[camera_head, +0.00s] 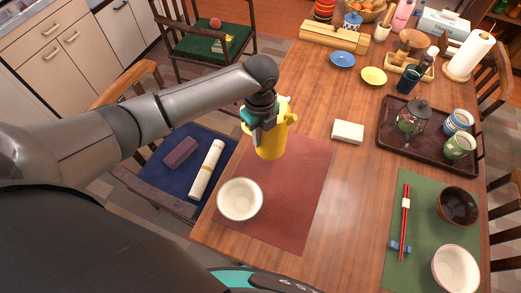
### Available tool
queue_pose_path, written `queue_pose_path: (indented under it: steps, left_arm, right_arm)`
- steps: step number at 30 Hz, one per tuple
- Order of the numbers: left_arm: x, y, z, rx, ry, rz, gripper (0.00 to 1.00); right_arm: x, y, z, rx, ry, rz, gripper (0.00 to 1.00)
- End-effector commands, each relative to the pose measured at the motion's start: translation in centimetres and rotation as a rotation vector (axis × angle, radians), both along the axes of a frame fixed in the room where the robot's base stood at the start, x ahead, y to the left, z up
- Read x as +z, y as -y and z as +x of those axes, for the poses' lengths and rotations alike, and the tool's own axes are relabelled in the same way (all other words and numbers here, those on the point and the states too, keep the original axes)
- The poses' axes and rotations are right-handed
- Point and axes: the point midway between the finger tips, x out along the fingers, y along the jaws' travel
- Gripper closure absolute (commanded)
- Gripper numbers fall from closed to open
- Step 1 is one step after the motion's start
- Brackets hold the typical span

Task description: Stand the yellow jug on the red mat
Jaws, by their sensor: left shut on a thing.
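The yellow jug (271,143) is in my left gripper (266,122), which is shut on it from above. The jug looks upright, over or on the far left part of the red mat (291,190). I cannot tell whether its base touches the mat. The gripper and wrist hide part of the jug's upper left side. A white bowl (240,199) sits on the near left part of the mat, in front of the jug and apart from it. My right gripper is not in view.
A white block (348,132) lies just beyond the mat. A dark tray (389,139) with a lantern and two cups stands to the right. A green mat (427,205) holds bowls and red chopsticks. The right part of the red mat is clear.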

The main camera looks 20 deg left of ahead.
Motion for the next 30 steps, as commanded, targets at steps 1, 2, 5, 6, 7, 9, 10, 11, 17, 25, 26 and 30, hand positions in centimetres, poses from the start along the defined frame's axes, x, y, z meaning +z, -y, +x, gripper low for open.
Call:
queue_pose_path:
  steps: [1, 2, 5, 6, 7, 9, 10, 11, 17, 25, 26, 30]
  left_arm:
    - [-0.6, 0.1, 0.1, 0.0, 0.004, -0.003, 1.0]
    - [-0.8, 0.1, 0.1, 0.0, 0.004, -0.003, 1.0]
    - [-1.3, 0.1, 0.2, -0.001, 0.005, -0.004, 1.0]
    - [-1.5, 0.1, 0.2, -0.001, 0.005, -0.004, 1.0]
    - [-1.7, 0.1, 0.2, -0.001, 0.005, -0.004, 1.0]
    - [-2.4, 0.1, 0.1, -0.001, 0.003, -0.003, 1.0]
    - [-2.8, 0.1, 0.1, 0.0, 0.003, -0.002, 1.0]
    - [-3.3, 0.1, 0.1, 0.001, 0.003, -0.002, 1.0]
    - [-5.6, 0.1, 0.1, -0.001, 0.004, -0.003, 1.0]
    - [-5.6, 0.1, 0.2, -0.001, 0.005, -0.003, 1.0]
    - [-5.7, 0.1, 0.2, -0.001, 0.004, -0.003, 1.0]
    - [-5.9, 0.0, 0.0, -0.001, 0.002, -0.001, 0.82]
  right_arm:
    - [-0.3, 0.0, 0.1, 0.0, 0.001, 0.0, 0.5]
    - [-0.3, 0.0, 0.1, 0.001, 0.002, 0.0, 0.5]
    - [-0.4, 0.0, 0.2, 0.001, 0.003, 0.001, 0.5]
    - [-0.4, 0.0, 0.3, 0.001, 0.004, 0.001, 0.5]
    - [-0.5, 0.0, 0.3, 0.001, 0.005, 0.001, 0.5]
    - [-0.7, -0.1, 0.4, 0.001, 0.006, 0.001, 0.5]
    - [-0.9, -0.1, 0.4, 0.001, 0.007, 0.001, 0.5]
    - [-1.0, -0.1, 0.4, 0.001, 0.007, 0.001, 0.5]
    - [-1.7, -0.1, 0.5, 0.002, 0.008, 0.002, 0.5]
    - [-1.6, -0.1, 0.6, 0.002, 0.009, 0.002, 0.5]
    - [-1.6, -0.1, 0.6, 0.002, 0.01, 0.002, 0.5]
    - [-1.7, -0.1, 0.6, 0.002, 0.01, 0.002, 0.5]
